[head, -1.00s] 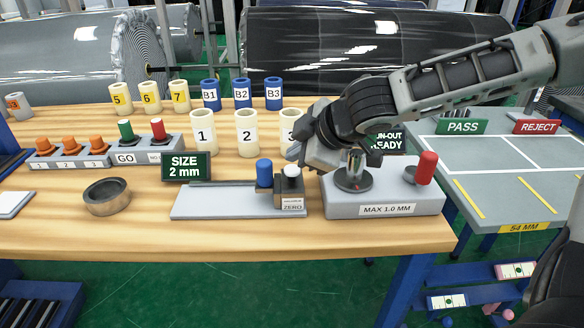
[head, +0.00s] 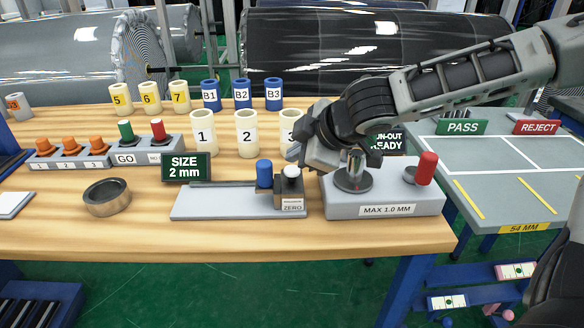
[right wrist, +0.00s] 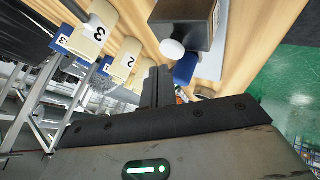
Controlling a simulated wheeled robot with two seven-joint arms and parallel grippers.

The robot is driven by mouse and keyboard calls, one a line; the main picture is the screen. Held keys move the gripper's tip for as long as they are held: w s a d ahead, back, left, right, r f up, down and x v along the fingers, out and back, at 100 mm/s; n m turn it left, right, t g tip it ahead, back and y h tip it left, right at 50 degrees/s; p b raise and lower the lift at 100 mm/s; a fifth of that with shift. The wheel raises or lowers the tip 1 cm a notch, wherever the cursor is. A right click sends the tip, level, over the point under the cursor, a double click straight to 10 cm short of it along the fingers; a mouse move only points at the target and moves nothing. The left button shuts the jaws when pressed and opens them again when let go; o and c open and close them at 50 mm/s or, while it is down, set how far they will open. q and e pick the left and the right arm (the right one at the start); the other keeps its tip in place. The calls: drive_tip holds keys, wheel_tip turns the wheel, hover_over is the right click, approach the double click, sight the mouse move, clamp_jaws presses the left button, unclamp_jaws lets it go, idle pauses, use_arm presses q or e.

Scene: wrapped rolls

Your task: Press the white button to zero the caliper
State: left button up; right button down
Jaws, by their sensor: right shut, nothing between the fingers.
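The caliper (head: 222,203) is a flat grey bar on the wooden bench, with a blue knob (head: 264,173) and a dark block labelled ZERO at its right end. The white button (head: 291,171) is on top of that block. My right gripper (head: 296,154) is shut and empty, just above and behind the button. In the right wrist view the white button (right wrist: 172,49) shows close to the shut fingertips (right wrist: 160,70), beside the blue knob (right wrist: 187,68). I cannot tell whether the fingertips touch the button. My left gripper is out of view.
A grey run-out fixture (head: 386,209) with a red knob stands right of the caliper. A SIZE 2 mm sign (head: 186,167) stands behind the bar. A metal ring (head: 107,198) lies to the left. Numbered sleeves (head: 202,133) stand behind. The bench front is clear.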

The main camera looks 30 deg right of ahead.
sight(297, 171)
drive_tip(key=shift+f, duration=0.15)
idle(0.4)
drive_tip(key=shift+f+b, duration=0.25)
drive_tip(key=shift+b, duration=0.2)
drive_tip(key=shift+f+b, duration=0.9)
drive_tip(key=shift+f, duration=0.1)
idle(0.7)
drive_tip(key=shift+r+p, duration=1.3)
drive_tip(key=shift+r, duration=0.05)
wheel_tip(297, 171, up, 5)
drive_tip(key=p, duration=0.4)
drive_tip(key=shift+r+p, duration=0.1)
drive_tip(key=shift+p, duration=0.3)
